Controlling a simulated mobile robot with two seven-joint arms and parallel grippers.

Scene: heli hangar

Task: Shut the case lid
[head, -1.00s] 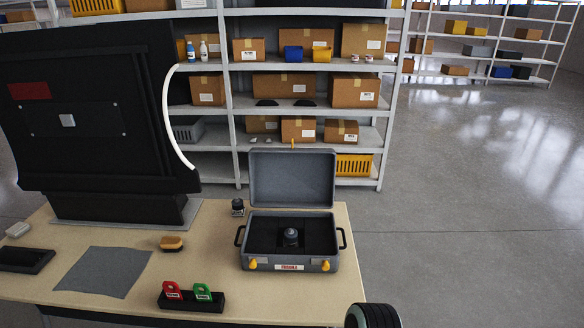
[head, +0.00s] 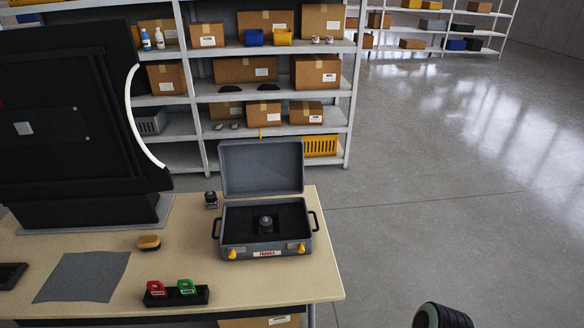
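The grey case (head: 266,229) stands on the right part of the table with its lid (head: 262,167) raised upright at the back. A dark round part (head: 265,223) sits in the black foam inside. Two yellow latches are on the case's front, either side of a "FRAGILE" label (head: 267,253). Black handles are on both sides. Neither gripper shows in the head view. A dark rounded piece at the bottom right edge (head: 441,316) looks like part of my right arm.
On the table (head: 220,285) are a small dark jar (head: 211,199), a brush (head: 149,242), a grey cloth (head: 82,276) and a black holder (head: 176,296) with red and green tags. A large black panel (head: 75,110) stands left. Shelves are behind; the floor at right is clear.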

